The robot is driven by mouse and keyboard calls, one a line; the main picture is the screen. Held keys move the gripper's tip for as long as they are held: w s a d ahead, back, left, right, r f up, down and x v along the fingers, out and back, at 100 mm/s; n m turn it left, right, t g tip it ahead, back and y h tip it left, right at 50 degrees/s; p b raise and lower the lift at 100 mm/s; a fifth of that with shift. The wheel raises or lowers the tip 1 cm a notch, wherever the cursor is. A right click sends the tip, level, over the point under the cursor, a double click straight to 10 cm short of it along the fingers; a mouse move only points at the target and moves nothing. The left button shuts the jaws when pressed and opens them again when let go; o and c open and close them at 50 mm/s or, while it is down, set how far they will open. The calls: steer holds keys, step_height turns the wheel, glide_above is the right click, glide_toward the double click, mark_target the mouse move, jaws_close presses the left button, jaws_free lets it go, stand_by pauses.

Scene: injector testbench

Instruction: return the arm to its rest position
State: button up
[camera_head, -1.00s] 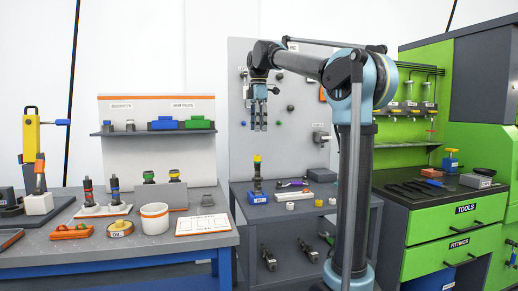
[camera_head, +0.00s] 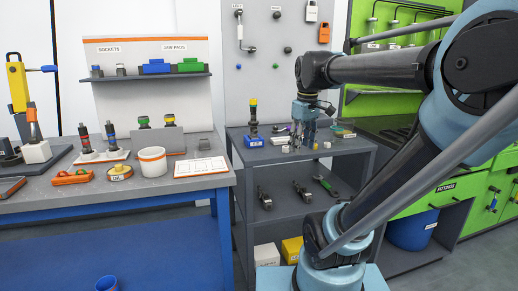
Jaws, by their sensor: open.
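My arm reaches in from the right and bends down at the wrist. My gripper (camera_head: 302,145) points straight down, open, with nothing seen between its fingers. In the picture its fingertips overlap the top of the grey shelf cart (camera_head: 341,160); whether they touch anything there I cannot tell. The blue block with a dark post and yellow top (camera_head: 253,117) stands left of the gripper, apart from it. Small items behind the fingers are partly hidden.
A workbench (camera_head: 110,204) on the left carries a white cup (camera_head: 152,161) and several tools. The pegboard (camera_head: 274,75) stands behind the cart. Green cabinets (camera_head: 464,205) are on the right, partly hidden by my arm. A blue bucket (camera_head: 411,230) sits below.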

steer(key=s+d+f+m, duration=0.2)
steer(key=s+f, duration=0.4)
steer(key=f, duration=0.4)
steer(key=s+d+f+m, duration=0.2)
steer(key=s+f+m, duration=0.3)
steer(key=f, duration=0.4)
steer(key=shift+s+d+f+t, duration=0.15)
steer(key=shift+s+f+t, duration=0.25)
steer(key=shift+s, duration=0.25)
